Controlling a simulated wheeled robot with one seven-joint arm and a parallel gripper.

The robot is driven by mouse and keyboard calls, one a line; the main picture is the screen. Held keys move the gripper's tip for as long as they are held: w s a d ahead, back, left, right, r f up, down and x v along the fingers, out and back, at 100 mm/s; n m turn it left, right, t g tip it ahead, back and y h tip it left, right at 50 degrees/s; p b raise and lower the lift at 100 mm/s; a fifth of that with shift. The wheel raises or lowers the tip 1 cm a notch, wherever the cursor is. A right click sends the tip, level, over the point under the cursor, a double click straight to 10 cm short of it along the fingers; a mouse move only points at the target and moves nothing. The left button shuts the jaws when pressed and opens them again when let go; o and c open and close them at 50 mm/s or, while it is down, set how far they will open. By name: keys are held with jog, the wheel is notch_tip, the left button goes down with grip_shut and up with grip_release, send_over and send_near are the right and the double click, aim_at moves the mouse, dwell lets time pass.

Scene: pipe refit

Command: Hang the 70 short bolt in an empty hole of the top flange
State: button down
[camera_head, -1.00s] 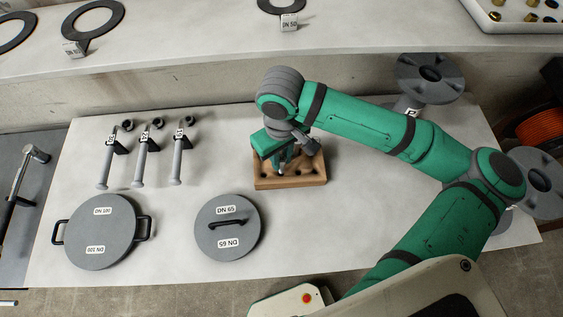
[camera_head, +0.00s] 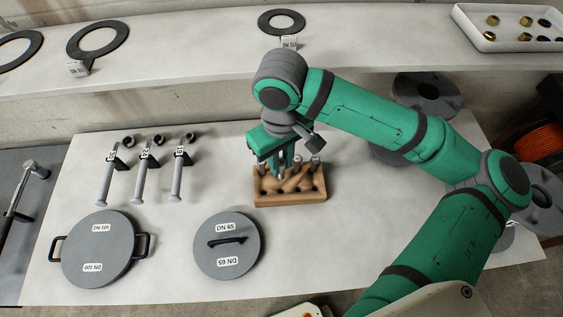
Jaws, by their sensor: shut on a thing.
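My gripper (camera_head: 281,170) points down at the wooden bolt block (camera_head: 290,198), with its fingers just over the block's left half. It is shut on what looks like a bolt, mostly hidden by the fingers; I cannot read its size or tell whether its tip is clear of the block. Other bolts (camera_head: 316,162) stand in the block on the right, and several holes there look empty. Two grey flanges show at the right: one (camera_head: 426,92) behind my arm and one (camera_head: 543,202) at the edge, partly hidden. Their bolt holes are hard to make out.
A DN 100 cover (camera_head: 97,255) and a DN 65 cover (camera_head: 226,250) lie in front. Gaskets (camera_head: 98,40) and a white tray (camera_head: 470,35) are on the back shelf. An orange reel (camera_head: 540,137) stands far right.

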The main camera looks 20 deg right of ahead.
jog(key=shift+r, duration=1.15)
